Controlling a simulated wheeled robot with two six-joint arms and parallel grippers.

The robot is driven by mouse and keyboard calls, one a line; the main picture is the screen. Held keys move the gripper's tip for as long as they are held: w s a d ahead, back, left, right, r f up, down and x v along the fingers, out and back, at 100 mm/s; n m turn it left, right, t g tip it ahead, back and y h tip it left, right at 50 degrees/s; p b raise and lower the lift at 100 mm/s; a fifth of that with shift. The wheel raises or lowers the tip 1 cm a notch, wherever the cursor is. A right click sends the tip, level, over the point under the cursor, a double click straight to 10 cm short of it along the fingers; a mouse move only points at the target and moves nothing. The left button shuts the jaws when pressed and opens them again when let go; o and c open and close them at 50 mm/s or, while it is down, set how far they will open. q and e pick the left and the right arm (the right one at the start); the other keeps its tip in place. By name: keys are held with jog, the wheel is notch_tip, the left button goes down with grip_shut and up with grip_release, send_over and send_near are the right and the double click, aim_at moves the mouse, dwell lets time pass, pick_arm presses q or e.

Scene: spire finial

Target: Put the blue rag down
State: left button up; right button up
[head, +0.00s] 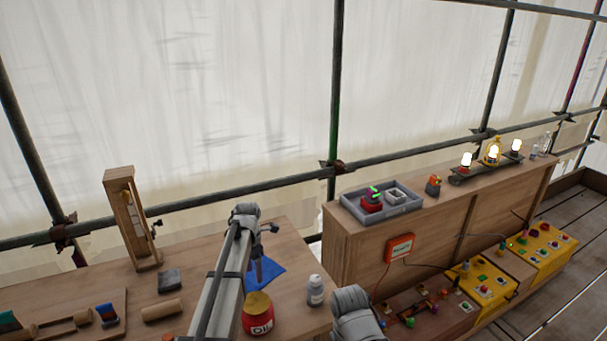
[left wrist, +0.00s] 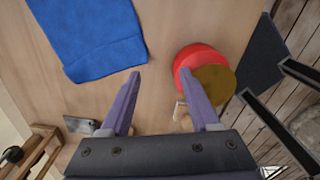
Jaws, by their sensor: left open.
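The blue rag (head: 268,278) lies on the wooden workbench, partly hidden behind my left arm and gripper in the head view. In the left wrist view the rag (left wrist: 88,38) lies flat at the upper left, beyond the fingertips. My left gripper (head: 257,272) points down by the rag. In the left wrist view its two purple-grey fingers (left wrist: 161,74) are apart with nothing between them, and the rag is clear of the jaws. My right gripper does not show.
A red oil tin (head: 258,314) with a gold lid stands close to the gripper; it also shows in the left wrist view (left wrist: 196,58). A white bottle (head: 315,291) stands right of the rag. A wooden stand (head: 125,220), a grey block (head: 169,280) and tools occupy the bench's left.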

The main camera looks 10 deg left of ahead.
pick_arm(q)
jog(key=s+d+m, duration=1.2)
jog(key=s+m, duration=0.5)
jog(key=m, duration=0.2)
jog(key=s+d+m+y, duration=0.1)
jog(key=s+d+m, duration=0.5)
jog(key=s+m, duration=0.4)
jog(key=shift+s+m, duration=0.15)
jog(key=shift+m, duration=0.75)
